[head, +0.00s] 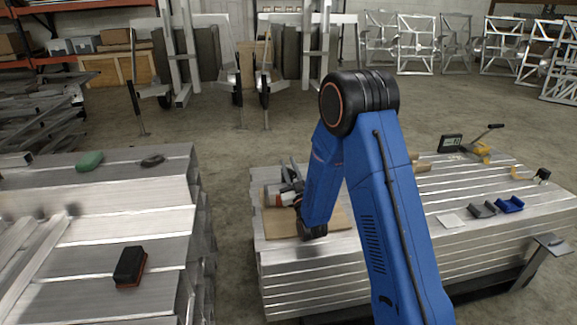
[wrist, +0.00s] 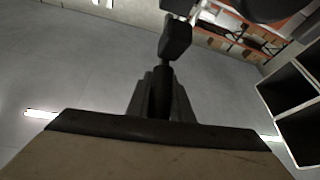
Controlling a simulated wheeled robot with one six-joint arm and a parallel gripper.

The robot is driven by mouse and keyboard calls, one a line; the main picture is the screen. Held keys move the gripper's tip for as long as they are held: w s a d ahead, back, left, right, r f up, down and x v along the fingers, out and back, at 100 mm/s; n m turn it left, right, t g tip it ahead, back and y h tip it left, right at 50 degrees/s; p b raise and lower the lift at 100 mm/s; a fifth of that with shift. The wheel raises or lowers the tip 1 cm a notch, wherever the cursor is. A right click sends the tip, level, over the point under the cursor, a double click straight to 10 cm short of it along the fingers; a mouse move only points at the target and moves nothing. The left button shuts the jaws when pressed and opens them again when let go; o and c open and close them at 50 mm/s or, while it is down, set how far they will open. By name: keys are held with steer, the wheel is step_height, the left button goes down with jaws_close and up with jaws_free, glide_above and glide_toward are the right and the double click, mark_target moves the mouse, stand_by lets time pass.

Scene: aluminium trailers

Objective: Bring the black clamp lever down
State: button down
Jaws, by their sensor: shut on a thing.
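In the wrist view a black lever (wrist: 175,40) with a thick grip stands in the upper middle. My gripper (wrist: 161,88) shows there as two grey fingers shut around the lever's thin dark lower part. In the head view my gripper (head: 288,187) is low over a tan board (head: 327,219) on the right stack, beside small grey and red parts. The black lever cannot be made out clearly there, partly behind my arm.
The right aluminium stack (head: 460,193) also carries a yellow tool with a raised handle (head: 481,138), a dark display box (head: 450,143) and a blue block (head: 510,204). The left stack (head: 120,192) holds a black-and-orange block (head: 130,266). Open floor lies between the stacks.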

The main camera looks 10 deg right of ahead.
steer(key=c, duration=1.6)
jaws_free()
steer(key=shift+o, duration=0.2)
steer(key=shift+r, duration=0.1)
step_height(320, 180, up, 10)
